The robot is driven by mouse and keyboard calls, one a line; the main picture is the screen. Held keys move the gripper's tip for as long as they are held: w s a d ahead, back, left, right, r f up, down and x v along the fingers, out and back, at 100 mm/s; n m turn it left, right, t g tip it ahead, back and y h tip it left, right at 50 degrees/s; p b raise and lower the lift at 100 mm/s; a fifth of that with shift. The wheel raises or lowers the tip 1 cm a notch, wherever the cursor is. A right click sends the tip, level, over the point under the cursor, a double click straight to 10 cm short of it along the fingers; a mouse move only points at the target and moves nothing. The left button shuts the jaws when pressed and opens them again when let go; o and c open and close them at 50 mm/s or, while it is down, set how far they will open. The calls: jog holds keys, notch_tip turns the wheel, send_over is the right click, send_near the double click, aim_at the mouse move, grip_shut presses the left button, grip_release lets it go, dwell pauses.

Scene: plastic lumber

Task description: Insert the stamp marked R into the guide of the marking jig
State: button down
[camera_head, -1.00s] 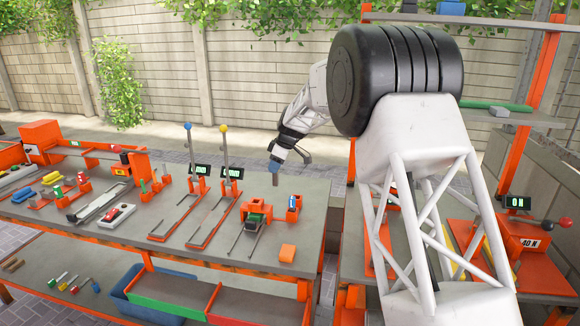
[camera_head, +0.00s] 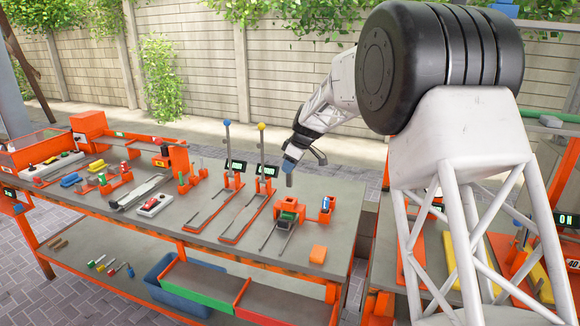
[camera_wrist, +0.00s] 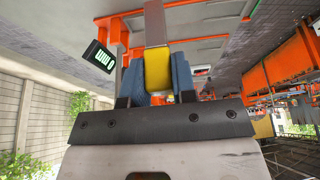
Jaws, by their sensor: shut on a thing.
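My gripper (camera_head: 290,165) hangs in the air above the back of the bench, behind the orange marking jig in the picture. It is shut on a stamp with a grey shaft (camera_head: 289,181) pointing down. In the wrist view, the blue-grey fingers (camera_wrist: 158,78) close on its yellow part (camera_wrist: 158,70), and the grey shaft (camera_wrist: 155,22) extends beyond them. No letter on it can be read. The orange jig (camera_head: 277,212) holds a dark green-topped block (camera_head: 288,217), with two thin rails running forward. The stamp is apart from the jig. The guide opening is too small to make out.
A small orange holder (camera_head: 325,216) with a blue-topped piece stands right of the jig. An orange block (camera_head: 318,253) lies in front. Two tall levers with blue (camera_head: 227,123) and yellow (camera_head: 262,126) knobs rise left of my gripper, beside small displays (camera_head: 237,167).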

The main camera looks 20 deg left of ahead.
aim_at(290, 186)
jog(key=shift+f, duration=0.15)
jog(key=shift+f, duration=2.5)
jog(key=shift+f, duration=2.55)
dwell(1.1)
jog(key=c, duration=0.8)
grip_release()
jog(key=shift+c, duration=0.2)
jog(key=v, duration=0.8)
